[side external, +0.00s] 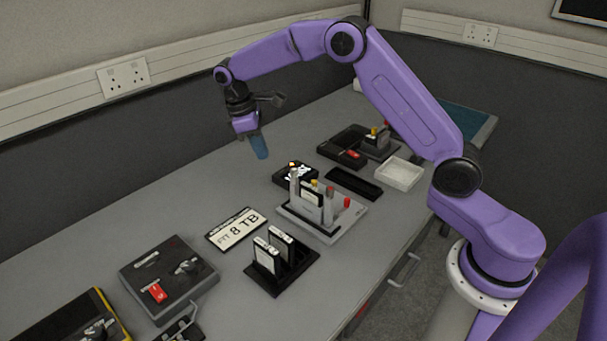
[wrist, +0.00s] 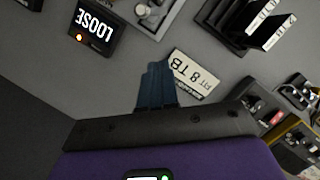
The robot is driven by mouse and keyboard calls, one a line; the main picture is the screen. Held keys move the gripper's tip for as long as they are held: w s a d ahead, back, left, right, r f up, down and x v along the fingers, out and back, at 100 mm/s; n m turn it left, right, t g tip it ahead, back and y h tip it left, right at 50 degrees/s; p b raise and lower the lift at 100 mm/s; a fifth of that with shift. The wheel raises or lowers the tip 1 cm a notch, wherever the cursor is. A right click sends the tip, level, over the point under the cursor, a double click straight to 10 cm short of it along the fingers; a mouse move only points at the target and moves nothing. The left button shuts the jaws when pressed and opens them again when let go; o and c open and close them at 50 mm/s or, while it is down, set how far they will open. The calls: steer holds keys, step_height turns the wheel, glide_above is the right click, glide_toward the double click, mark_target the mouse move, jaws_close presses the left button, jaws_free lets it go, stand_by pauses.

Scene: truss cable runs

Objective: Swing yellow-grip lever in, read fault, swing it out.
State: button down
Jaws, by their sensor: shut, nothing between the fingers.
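My gripper (side external: 260,153) is shut and empty, its blue fingers pointing down above the bare bench behind the fixtures; the fingers also show in the wrist view (wrist: 157,84). A small black display (side external: 296,174) sits to their right. In the wrist view this display (wrist: 96,27) reads "LOOSE", upside down, with an orange lamp lit. One yellow-topped piece (side external: 314,185) stands among red-topped ones on a grey fixture (side external: 345,222). Another yellow-topped piece (side external: 373,131) stands on a black fixture farther back. I cannot tell which is the lever, nor its swing position.
A grey switch box (side external: 168,300) is at front left. A white tray (side external: 398,174) and a black tray (side external: 353,184) lie at right. Bench left of my gripper is clear.

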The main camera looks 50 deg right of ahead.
steer(key=w+d+f, duration=0.3)
steer(key=d, duration=0.2)
steer(key=w+d+f+m+g, duration=0.1)
steer(key=w+d+f, duration=0.1)
steer(key=d+f, duration=0.2)
steer(key=shift+w+d+m+g, duration=0.3)
steer(key=shift+w+d, duration=0.1)
steer(key=shift+d, duration=0.6)
steer(key=x, duration=0.9)
steer(key=shift+s+f, duration=0.1)
steer(key=shift+f, duration=0.05)
steer(key=shift+s+d+f, duration=0.25)
steer(key=shift+s+d, duration=0.3)
steer(key=shift+s, duration=0.05)
steer(key=shift+s+d, duration=0.35)
steer(key=shift+s, duration=0.2)
steer(key=shift+s+d, duration=0.35)
steer(key=shift+s, duration=0.15)
